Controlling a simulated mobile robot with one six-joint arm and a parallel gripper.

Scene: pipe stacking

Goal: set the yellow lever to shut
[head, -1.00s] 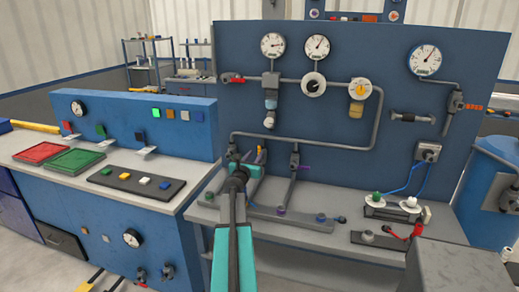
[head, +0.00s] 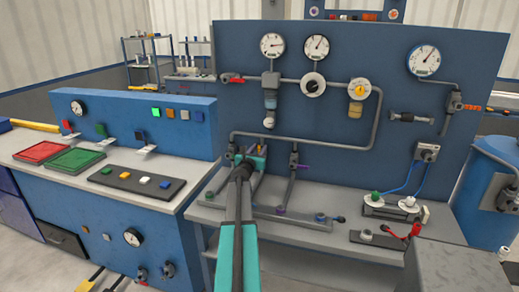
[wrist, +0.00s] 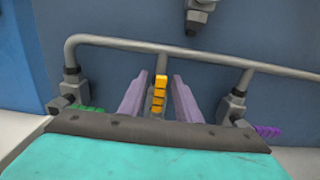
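The yellow lever (wrist: 159,95) shows in the wrist view as a ridged, upright orange-yellow bar in front of a vertical grey pipe. My gripper (wrist: 159,84) has its two purple fingers apart, one on each side of the lever. Gaps show between the lever and both fingers, so they do not look closed on it. How deep the lever lies between the fingers is hard to tell. In the head view, my gripper (head: 253,151) is at the lower left of the panel. It largely hides the lever there, and the lever's base is hidden too.
A valve with a green handle (wrist: 92,109) is left of my gripper, and one with a purple handle (wrist: 267,131) is to its right. A bent grey pipe (wrist: 200,54) runs across the blue panel (head: 390,150) just above. The grey bench (head: 300,238) lies below.

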